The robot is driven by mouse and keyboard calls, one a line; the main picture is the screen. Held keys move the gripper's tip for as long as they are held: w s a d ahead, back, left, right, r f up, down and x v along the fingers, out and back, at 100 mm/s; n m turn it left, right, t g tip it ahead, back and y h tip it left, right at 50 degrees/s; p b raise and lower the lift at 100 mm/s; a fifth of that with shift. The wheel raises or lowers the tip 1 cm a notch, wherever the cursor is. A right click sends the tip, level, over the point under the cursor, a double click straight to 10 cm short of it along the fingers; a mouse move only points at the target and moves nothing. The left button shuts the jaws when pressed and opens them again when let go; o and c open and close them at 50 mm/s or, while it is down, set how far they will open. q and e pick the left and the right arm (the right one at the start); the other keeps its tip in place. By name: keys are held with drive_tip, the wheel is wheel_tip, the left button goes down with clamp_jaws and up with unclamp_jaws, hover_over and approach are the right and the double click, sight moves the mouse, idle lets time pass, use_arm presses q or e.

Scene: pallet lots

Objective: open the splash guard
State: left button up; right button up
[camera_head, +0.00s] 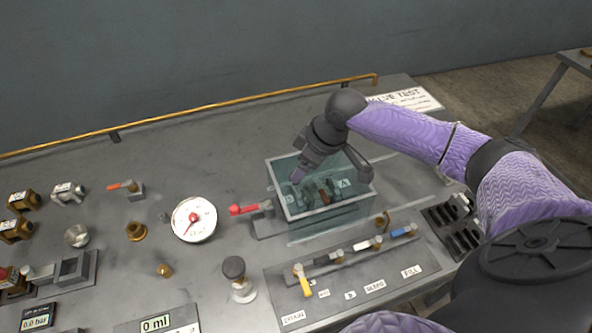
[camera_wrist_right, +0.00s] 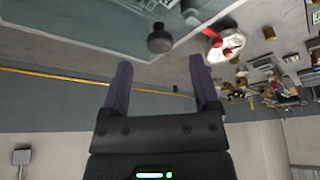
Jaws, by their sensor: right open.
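The splash guard appears to be the clear, teal-tinted box (camera_head: 330,212) standing on the bench right of the gauge. Its pale rim and walls surround small dark and brown fittings; I cannot tell how its cover sits. My right gripper (camera_head: 297,176) reaches over the box's far left part from above, and its arm hides the far right corner. In the right wrist view, the gripper (camera_wrist_right: 159,75) is open with nothing between its fingers. A dark round knob (camera_wrist_right: 159,39) shows just beyond the fingertips, beside a teal clear surface (camera_wrist_right: 110,15). My left gripper is out of view.
A red-handled valve (camera_head: 245,209) stands just left of the box, with a round gauge (camera_head: 194,219) beyond it. A black-topped knob (camera_head: 234,268) and a panel of coloured levers (camera_head: 352,267) stand nearer me. A brass rail (camera_head: 200,108) runs along the back.

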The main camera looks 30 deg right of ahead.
sight(318, 187)
drive_tip(key=x, duration=0.3)
drive_tip(key=shift+w+f+b, duration=0.1)
drive_tip(key=shift+f+b, duration=0.2)
drive_tip(key=shift+c, duration=0.4)
clamp_jaws()
drive_tip(key=shift+a, duration=0.1)
idle(0.7)
